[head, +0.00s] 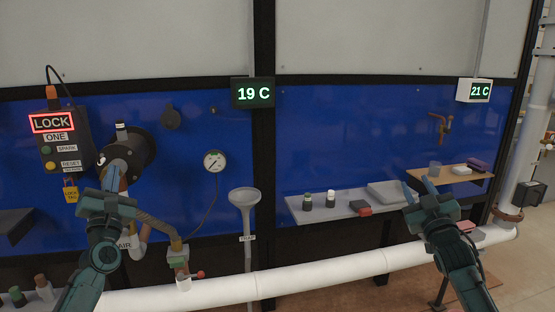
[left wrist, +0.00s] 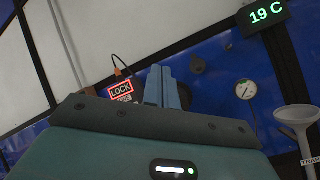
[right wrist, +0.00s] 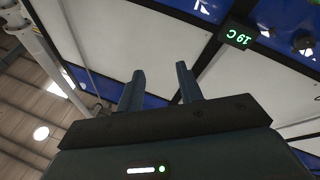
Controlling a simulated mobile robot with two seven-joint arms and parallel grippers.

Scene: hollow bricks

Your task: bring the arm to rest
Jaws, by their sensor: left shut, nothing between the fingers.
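My left gripper (head: 114,172) is raised at the left of the head view, in front of a dark round fitting (head: 138,150) on the blue wall. In the left wrist view its two blue fingers (left wrist: 162,88) stand pressed together with nothing between them. My right gripper (head: 419,187) is raised at the right, in front of the wall shelves. In the right wrist view its fingers (right wrist: 160,82) stand apart with an empty gap between them. Neither gripper is seen holding anything.
A gauge (head: 214,162) and grey funnel (head: 245,198) are in the middle. A grey shelf (head: 335,208) carries small bottles. A white pipe (head: 320,272) runs low across the front.

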